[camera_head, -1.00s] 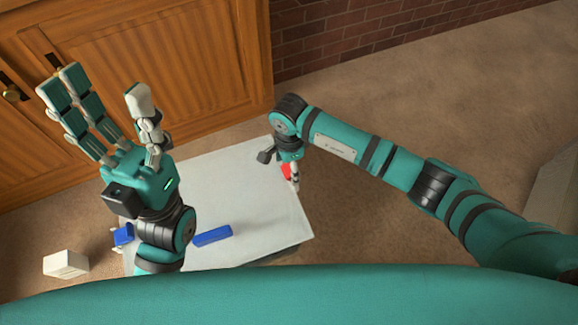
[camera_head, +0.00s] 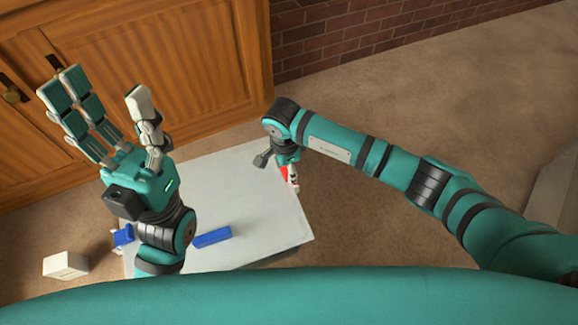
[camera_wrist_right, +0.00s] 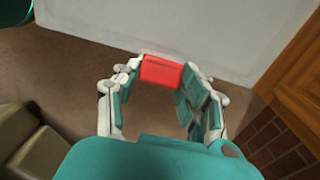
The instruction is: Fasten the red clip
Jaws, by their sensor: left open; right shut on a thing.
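The red clip (camera_wrist_right: 161,71) is a small red block between the fingers of my right gripper (camera_wrist_right: 160,85) in the right wrist view. In the head view only a sliver of the red clip (camera_head: 284,174) shows beside my right gripper (camera_head: 292,182), at the right edge of the white table. My right gripper is shut on it. Whether the clip touches the table cannot be told. My left gripper (camera_head: 118,120) is open and empty, raised with its fingers spread, left of the table.
The white table (camera_head: 255,225) carries a blue block (camera_head: 212,237) near its front. Another blue thing (camera_head: 123,235) is partly hidden by my left wrist. A white box (camera_head: 65,265) stands on the floor at left. A wooden cabinet (camera_head: 190,60) is behind. Most of the tabletop is clear.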

